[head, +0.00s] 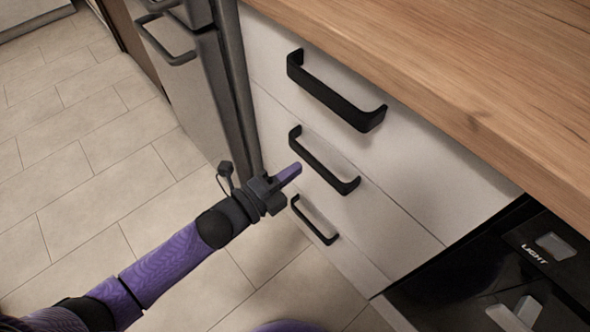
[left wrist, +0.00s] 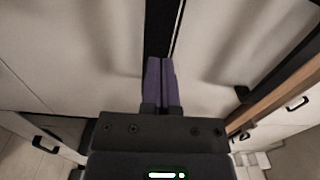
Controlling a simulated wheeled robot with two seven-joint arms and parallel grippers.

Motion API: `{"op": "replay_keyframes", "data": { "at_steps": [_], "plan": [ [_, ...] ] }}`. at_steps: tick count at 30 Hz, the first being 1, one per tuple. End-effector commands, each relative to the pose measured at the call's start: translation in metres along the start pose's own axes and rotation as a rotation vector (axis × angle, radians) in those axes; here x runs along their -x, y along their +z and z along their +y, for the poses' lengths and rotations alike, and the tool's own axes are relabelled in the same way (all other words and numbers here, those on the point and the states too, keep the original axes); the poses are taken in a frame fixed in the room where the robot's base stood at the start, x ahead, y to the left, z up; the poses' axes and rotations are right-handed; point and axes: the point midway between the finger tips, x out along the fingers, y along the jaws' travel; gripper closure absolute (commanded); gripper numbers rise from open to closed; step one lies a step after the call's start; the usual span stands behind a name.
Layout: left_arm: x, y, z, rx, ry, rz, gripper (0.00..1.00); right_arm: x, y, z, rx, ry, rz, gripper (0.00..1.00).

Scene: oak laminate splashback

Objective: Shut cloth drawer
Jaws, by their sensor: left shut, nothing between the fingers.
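A white drawer stack under the counter has three fronts: top (head: 420,165), middle (head: 375,205) and bottom (head: 345,255). Each has a black bar handle: top (head: 335,95), middle (head: 322,166) and bottom (head: 313,224). The fronts look nearly flush; I cannot tell which is the cloth drawer, and no cloth shows. My left gripper (head: 290,173) is shut and empty, its purple fingertips close to the middle handle's left end in the head view; contact is unclear. In the left wrist view, the closed fingers (left wrist: 161,82) point at white fronts and a black bar (left wrist: 160,30). My right gripper is out of view.
A wooden countertop (head: 480,60) overhangs the drawers. A black appliance marked LIGHT (head: 545,250) is at the lower right. Tiled floor (head: 90,160) is clear at the left.

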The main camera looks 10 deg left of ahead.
Motion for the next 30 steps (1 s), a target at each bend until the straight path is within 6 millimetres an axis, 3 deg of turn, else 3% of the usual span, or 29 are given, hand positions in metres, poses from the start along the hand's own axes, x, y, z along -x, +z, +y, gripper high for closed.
{"op": "replay_keyframes", "data": {
  "at_steps": [14, 22, 30],
  "plan": [
    [-0.009, 0.000, -0.001, -0.001, 0.000, 0.000, 1.00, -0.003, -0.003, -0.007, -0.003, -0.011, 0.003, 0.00],
    [-0.027, 0.000, -0.001, 0.000, 0.000, -0.001, 1.00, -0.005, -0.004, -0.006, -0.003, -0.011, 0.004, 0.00],
    [-0.028, 0.003, -0.003, -0.001, -0.003, -0.008, 1.00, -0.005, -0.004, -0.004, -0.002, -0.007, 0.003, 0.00]
  ]
}}
